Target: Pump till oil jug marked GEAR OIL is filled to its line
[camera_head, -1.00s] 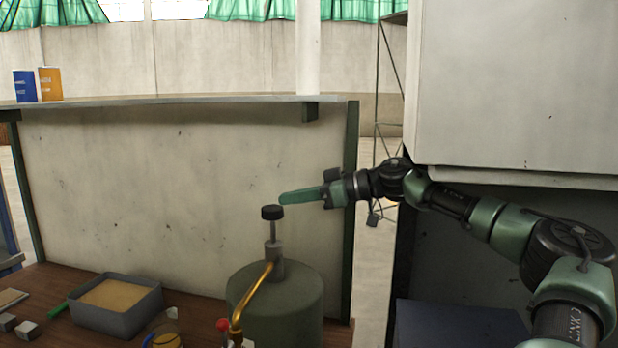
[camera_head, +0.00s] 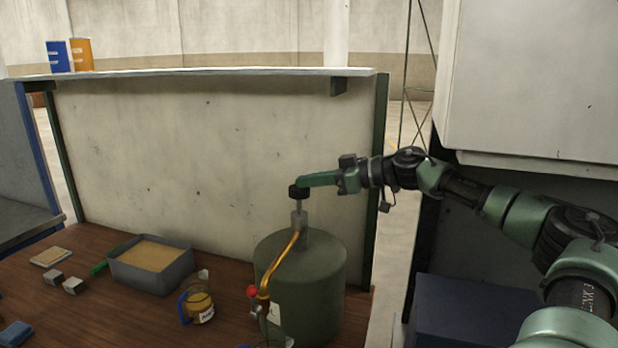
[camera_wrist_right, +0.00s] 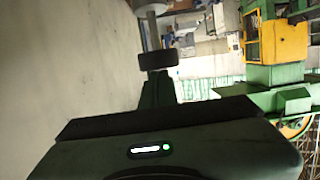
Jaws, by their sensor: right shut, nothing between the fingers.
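A green pump drum (camera_head: 305,290) stands on the bench with a black knob (camera_head: 299,194) on its short stem. A brass spout pipe (camera_head: 283,262) slopes from the collar to a tap with a red knob (camera_head: 252,291). My right gripper (camera_head: 308,181) is shut and empty, its fingertips at the top of the black knob. The right wrist view also shows the knob (camera_wrist_right: 158,60) just past the fingers (camera_wrist_right: 158,88). A clear jug (camera_head: 198,304) with a blue handle and amber oil stands left of the tap; its label is unreadable. Something below the tap is cut off. My left gripper is out of view.
A grey tray (camera_head: 150,283) of tan material, small metal blocks (camera_head: 73,286) and a blue item (camera_head: 15,333) lie on the wooden bench (camera_head: 90,325). A panel with a shelf (camera_head: 210,72) rises behind. A white cabinet (camera_head: 535,80) hangs at right.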

